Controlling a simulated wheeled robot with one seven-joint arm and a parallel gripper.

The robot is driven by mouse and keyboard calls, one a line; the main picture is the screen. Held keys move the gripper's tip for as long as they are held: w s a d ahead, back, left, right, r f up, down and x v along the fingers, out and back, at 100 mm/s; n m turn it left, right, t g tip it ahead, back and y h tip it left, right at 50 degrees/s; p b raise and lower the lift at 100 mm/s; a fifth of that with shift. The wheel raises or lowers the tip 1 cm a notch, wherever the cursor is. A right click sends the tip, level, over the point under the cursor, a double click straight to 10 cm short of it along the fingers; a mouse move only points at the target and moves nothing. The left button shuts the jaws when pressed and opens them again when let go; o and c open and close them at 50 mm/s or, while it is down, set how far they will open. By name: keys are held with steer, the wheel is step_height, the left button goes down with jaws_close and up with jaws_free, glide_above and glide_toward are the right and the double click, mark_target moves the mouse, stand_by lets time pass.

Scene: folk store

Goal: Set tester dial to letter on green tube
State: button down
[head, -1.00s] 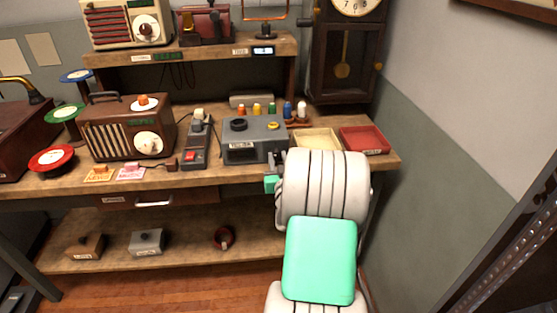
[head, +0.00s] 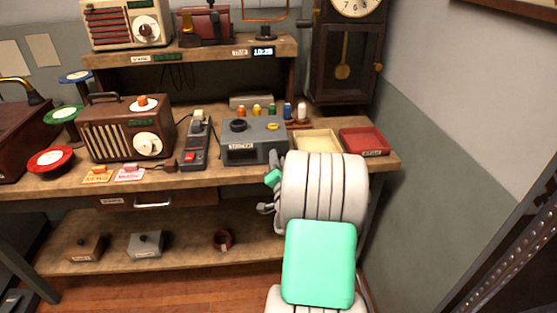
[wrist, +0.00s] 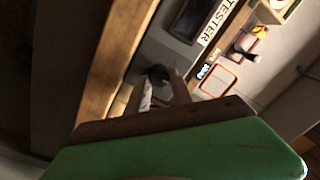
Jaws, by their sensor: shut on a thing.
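The grey tester (head: 268,152) stands on the bench with a label on its front; its label side (wrist: 217,20) shows in the wrist view. A black round knob (head: 238,125) and a yellow ring sit on its top. A small green tube (head: 272,109) stands behind it beside orange and yellow ones; its letter is too small to read. In the wrist view, my gripper (wrist: 162,92) is at the tester's front, shut on a dark dial knob (wrist: 158,75). The dial's setting cannot be read.
A cream tray (head: 316,142) and a red tray (head: 364,141) lie right of the tester. A grey device with a red button (head: 191,157) and a brown radio (head: 126,128) stand to its left. Blue and white tubes (head: 302,112) stand behind right.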

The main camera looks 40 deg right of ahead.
steer(key=shift+f+m, duration=0.15)
steer(key=shift+m, duration=0.65)
steer(key=c, duration=1.1)
jaws_free()
steer(key=b+v, duration=0.2)
steer(key=v, duration=0.6)
steer(key=shift+b, duration=0.3)
